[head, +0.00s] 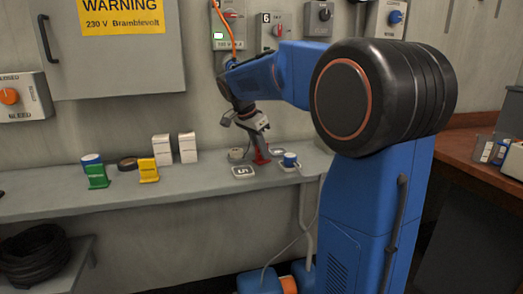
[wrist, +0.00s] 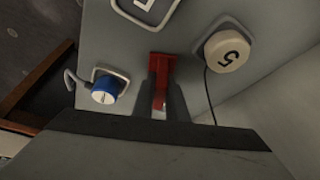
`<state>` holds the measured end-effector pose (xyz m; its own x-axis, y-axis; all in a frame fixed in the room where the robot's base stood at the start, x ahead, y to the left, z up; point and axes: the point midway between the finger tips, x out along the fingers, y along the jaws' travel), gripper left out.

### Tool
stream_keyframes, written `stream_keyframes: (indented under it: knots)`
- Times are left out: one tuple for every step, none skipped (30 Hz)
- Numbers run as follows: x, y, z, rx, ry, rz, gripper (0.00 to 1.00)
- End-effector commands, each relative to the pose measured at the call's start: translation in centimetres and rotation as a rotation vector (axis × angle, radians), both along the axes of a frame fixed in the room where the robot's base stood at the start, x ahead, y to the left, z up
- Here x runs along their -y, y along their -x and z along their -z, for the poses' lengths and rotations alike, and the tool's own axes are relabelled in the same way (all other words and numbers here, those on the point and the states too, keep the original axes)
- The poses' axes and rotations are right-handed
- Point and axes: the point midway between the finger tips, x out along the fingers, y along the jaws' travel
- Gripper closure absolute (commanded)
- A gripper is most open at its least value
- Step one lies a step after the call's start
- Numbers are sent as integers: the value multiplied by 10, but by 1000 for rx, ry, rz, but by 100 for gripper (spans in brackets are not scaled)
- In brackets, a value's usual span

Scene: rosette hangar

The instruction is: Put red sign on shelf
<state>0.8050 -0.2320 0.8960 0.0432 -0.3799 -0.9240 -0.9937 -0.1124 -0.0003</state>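The red sign (head: 261,158) stands on the grey shelf (head: 205,178) below my gripper (head: 259,146), which points down at it. In the wrist view the red sign (wrist: 161,68) lies between the two dark fingers of my gripper (wrist: 161,88), which flank it closely. Its base seems to rest on or just above the shelf surface. I cannot tell whether the fingers press on it or stand slightly apart. The fingers hide part of the sign.
A green sign (head: 97,177) and a yellow sign (head: 148,171) stand further left, with white boxes (head: 187,147) behind. Close to the red sign are a blue-topped plug (head: 289,158), a marked plate (head: 243,172) and a round tag marked 5 (wrist: 228,50).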

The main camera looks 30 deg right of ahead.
Motion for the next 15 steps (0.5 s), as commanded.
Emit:
stream_keyframes:
  knots:
    - [0, 0, 0, 0, 0, 0, 76]
    - [0, 0, 0, 0, 0, 0, 69]
    - [0, 0, 0, 0, 0, 0, 69]
    - [0, 0, 0, 0, 0, 0, 69]
    - [0, 0, 0, 0, 0, 0, 69]
    - [0, 0, 0, 0, 0, 0, 69]
    - [0, 0, 0, 0, 0, 0, 69]
    - [0, 0, 0, 0, 0, 0, 69]
    - [0, 0, 0, 0, 0, 0, 69]
    - [0, 0, -1, 0, 0, 0, 69]
    - [0, 0, -1, 0, 0, 0, 69]
    - [0, 0, -2, 0, 0, 0, 69]
    - [0, 0, -4, 0, 0, 0, 69]
    - [-1, 0, -6, 1, 0, 0, 69]
    - [-3, 0, -10, 1, 0, -1, 69]
